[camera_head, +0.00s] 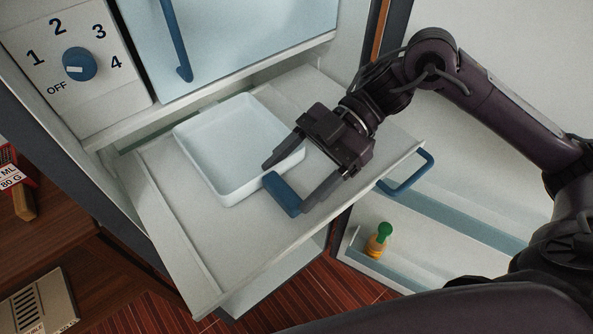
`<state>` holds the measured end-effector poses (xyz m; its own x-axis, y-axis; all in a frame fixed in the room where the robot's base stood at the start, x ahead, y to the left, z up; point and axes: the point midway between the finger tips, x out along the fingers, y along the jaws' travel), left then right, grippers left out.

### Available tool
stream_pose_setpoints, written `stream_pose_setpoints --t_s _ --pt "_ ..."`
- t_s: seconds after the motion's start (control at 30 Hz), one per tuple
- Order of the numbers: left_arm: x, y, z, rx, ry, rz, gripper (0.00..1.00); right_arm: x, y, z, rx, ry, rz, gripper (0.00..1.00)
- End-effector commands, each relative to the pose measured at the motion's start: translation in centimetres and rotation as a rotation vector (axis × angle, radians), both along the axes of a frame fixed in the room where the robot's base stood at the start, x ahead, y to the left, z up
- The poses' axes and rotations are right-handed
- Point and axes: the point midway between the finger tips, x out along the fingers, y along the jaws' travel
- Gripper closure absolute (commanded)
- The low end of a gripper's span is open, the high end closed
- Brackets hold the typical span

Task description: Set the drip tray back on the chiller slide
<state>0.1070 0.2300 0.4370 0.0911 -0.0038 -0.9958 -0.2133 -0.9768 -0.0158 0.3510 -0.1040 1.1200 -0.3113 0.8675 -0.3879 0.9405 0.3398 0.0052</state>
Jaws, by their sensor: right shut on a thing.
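The drip tray is a shallow white square tray (212,150) with a raised rim and a blue grip (284,194) at its near right side. It lies over the pulled-out chiller slide (235,245), a pale flat shelf; I cannot tell whether it touches the slide or is slightly above it. My right gripper (284,188) comes in from the right and is shut on the blue grip, one finger on each side. The fingers and the gripper body hide part of the tray's right edge. My left gripper is not in view.
A chiller door with a blue handle (176,45) stands above the slide, beside a blue dial (80,64). Another blue handle (410,174) is at the slide's right edge. A green-topped orange bottle (378,240) stands on a door shelf at right. The slide's front is clear.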

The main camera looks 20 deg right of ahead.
Motion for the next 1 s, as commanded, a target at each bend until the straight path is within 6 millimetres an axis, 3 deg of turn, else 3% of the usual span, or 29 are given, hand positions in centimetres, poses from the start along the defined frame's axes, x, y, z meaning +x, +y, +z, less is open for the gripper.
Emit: stream_pose_setpoints --t_s 0.03,0.23,0.57,1.0 --pt "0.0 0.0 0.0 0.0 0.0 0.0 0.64 -0.2 0.0 -0.2 -0.001 0.008 0.003 0.28" --pt "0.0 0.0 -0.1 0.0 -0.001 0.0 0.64 -0.2 0.1 -0.3 -0.002 0.01 0.003 0.04" --pt "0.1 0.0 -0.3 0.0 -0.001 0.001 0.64 -0.1 -0.4 -0.4 -0.005 0.013 0.003 0.04" --pt "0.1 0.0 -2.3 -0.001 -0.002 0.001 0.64 2.1 -6.1 2.5 -0.002 0.0 -0.001 0.04"
